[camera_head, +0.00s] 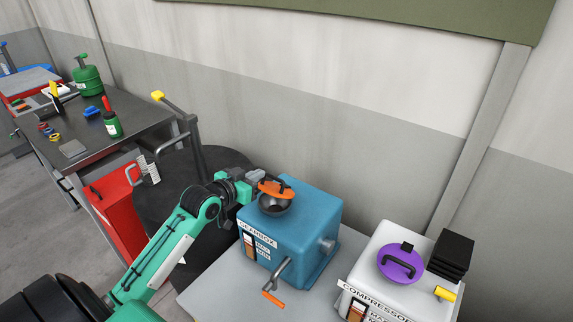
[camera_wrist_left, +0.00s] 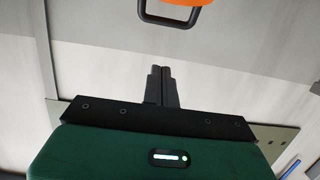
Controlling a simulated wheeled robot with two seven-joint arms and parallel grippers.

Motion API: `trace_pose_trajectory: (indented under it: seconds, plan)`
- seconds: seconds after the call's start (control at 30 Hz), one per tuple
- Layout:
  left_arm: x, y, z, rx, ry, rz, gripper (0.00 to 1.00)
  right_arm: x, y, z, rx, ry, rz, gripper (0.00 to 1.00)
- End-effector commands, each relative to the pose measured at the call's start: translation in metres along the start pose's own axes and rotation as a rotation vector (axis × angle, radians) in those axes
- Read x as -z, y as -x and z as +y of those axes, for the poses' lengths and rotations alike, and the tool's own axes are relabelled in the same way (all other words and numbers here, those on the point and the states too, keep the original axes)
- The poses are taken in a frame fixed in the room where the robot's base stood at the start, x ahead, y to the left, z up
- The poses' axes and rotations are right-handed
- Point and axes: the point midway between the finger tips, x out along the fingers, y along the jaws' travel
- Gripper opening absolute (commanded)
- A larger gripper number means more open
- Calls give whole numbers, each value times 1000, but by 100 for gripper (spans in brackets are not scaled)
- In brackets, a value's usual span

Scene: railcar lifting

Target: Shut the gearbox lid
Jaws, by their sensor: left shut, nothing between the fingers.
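The blue gearbox (camera_head: 262,248) stands on a light grey surface. Its orange lid (camera_head: 276,194) with a dark handle is tilted up over the dark round filler opening (camera_head: 274,207) on top, so the lid is open. My left gripper (camera_head: 257,173) is shut and empty, close behind and left of the lid. In the left wrist view, the shut fingers (camera_wrist_left: 163,70) point towards the wall, and the lid's orange edge (camera_wrist_left: 190,3) and dark handle (camera_wrist_left: 168,23) show beyond them, apart from the tips. My right gripper is not in view.
A white compressor (camera_head: 365,265) with a closed-looking purple lid (camera_head: 400,263) stands to the right. An orange-handled tap (camera_head: 280,279) sticks out at the gearbox's front. A dark drum-like form (camera_head: 175,180) and a cluttered workbench (camera_head: 85,145) are at left. The wall is close behind.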

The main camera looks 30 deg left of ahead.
Motion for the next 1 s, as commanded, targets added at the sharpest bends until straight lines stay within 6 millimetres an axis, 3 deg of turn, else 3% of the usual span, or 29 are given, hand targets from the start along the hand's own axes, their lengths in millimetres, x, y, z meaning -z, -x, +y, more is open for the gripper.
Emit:
trace_pose_trajectory:
  seconds: [0.27,0.77,1.0]
  plan:
    - [7,-17,-4,3,4,12,0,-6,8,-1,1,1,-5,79]
    - [8,-100,-3,3,3,10,0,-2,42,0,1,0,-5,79]
    - [-23,-90,-3,1,0,7,0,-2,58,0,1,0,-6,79]
